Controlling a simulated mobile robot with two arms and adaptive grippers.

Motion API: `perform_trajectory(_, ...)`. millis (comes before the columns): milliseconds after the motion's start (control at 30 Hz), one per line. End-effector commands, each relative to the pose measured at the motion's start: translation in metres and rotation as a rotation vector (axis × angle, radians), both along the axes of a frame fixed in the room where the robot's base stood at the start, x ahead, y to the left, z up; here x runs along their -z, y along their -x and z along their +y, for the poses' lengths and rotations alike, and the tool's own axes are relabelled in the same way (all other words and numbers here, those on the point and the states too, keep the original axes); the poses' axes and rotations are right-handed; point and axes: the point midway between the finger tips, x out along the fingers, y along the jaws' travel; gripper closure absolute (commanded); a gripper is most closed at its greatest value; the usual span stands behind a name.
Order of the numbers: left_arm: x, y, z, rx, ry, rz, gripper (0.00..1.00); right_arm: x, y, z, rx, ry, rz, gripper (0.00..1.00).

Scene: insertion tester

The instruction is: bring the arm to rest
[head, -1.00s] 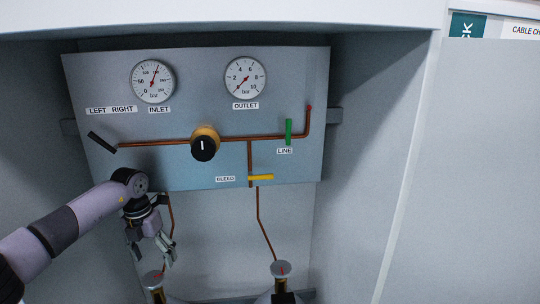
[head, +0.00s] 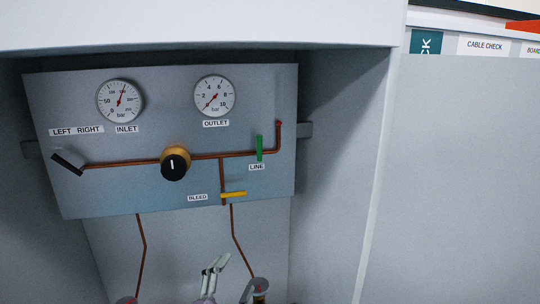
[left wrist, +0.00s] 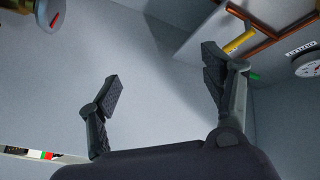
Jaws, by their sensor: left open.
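My left gripper (head: 214,268) shows only its fingers at the bottom edge of the head view, pointing up, below the grey panel (head: 110,195). The rest of the left arm is out of that view. In the left wrist view the two dark fingers of the left gripper (left wrist: 162,78) stand wide apart with nothing between them. They appear clear of the panel. My right gripper shows in neither view.
The panel carries a black lever (head: 68,163), a black knob (head: 174,165), a green line handle (head: 259,148) and a yellow bleed handle (head: 233,194). Cylinder tops (head: 260,285) stand below, close to the gripper. The enclosure's side wall (head: 335,170) is at the right.

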Motion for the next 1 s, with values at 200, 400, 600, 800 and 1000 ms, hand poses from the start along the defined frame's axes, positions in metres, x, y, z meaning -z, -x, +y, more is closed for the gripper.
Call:
perform_trajectory(200,0.103,0.075,0.086,-0.378,0.304,0.544,0.27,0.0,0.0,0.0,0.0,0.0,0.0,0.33)
perform_trajectory(400,0.169,0.17,0.117,-0.569,0.424,0.949,0.27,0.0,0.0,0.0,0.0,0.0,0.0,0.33)
perform_trajectory(600,0.197,0.243,0.124,-0.659,0.468,1.205,0.27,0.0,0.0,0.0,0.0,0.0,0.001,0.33)
perform_trajectory(800,0.207,0.307,0.125,-0.715,0.487,1.417,0.27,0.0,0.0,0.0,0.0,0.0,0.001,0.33)
perform_trajectory(1000,0.252,0.307,0.123,-0.727,0.479,1.466,0.27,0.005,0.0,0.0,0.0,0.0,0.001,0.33)
